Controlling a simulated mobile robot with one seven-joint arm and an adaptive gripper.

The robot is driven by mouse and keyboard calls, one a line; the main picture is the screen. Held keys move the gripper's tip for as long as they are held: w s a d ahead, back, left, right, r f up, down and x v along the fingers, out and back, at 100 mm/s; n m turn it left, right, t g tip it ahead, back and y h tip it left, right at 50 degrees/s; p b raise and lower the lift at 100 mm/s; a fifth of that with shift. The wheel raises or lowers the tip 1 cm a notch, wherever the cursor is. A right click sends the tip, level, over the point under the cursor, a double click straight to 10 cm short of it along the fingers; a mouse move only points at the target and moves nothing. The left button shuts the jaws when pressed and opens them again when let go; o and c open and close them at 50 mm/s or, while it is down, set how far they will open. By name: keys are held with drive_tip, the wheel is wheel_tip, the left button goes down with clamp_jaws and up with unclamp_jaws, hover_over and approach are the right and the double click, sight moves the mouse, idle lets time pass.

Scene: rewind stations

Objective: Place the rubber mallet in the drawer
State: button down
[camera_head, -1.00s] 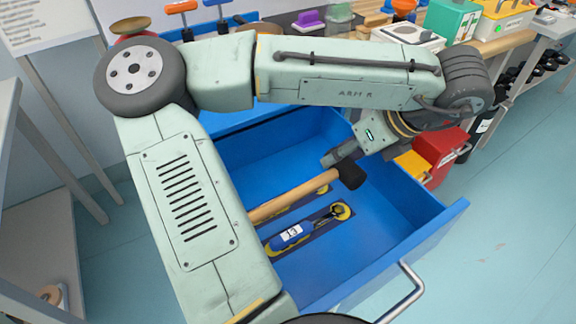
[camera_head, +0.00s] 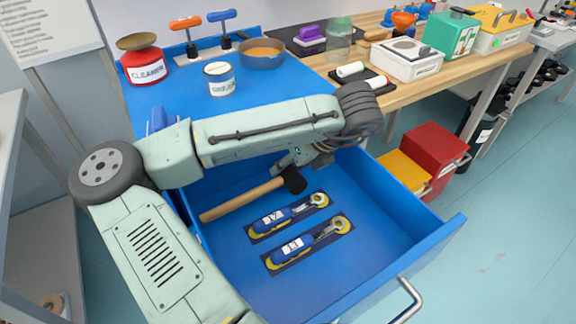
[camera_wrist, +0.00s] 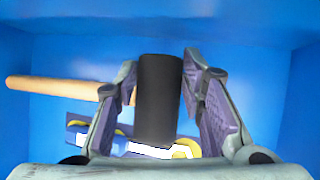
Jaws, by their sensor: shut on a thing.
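The rubber mallet has a black head (camera_head: 294,180) and a long wooden handle (camera_head: 242,199). It is in the open blue drawer (camera_head: 372,262), near its back, with the handle pointing left. I cannot tell whether it touches the drawer floor. My gripper (camera_head: 300,166) is at the mallet head, mostly hidden under my arm in the head view. In the wrist view the black head (camera_wrist: 159,98) stands between the two fingers of my gripper (camera_wrist: 162,105), and the handle (camera_wrist: 65,88) runs left past the left finger.
Two blue-and-yellow tools, an upper one (camera_head: 285,214) and a lower one (camera_head: 306,243), lie on dark mats in the drawer. The drawer's front right floor is bare. The blue top holds a grease can (camera_head: 219,79), a red cleaner can (camera_head: 145,66) and a bowl (camera_head: 262,54).

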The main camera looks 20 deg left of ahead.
drive_tip(key=shift+f, duration=0.45)
drive_tip(key=shift+f, duration=0.1)
drive_tip(key=c, duration=1)
unclamp_jaws()
drive_tip(key=shift+c, duration=0.2)
drive_tip(key=shift+d+r, duration=0.1)
drive_tip(key=shift+r, duration=0.15)
drive_tip(key=v, duration=1.1)
drive_tip(key=shift+d+r, duration=0.25)
